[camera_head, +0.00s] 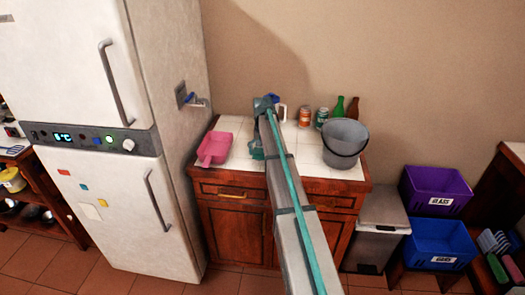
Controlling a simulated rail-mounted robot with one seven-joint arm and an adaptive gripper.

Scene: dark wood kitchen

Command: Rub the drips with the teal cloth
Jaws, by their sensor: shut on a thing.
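My arm reaches over the white tiled counter (238,125) and bends down at its far end. My gripper (256,151) is low over the counter, just left of the arm link, and mostly hidden by it. A small teal patch there looks like the teal cloth (255,155), held in the shut gripper at about counter level. The cloth's edges are hard to tell from the teal parts of my arm. I cannot make out any drips on the tiles; the arm covers part of the counter.
A pink dustpan (214,149) lies left on the counter. Right of the arm stand a grey bucket (344,145), two cans (305,118), a green bottle (338,107) and a brown bottle (353,108). The fridge (110,190) borders the left; a purple crate (435,190) and blue crate (438,240) stand right.

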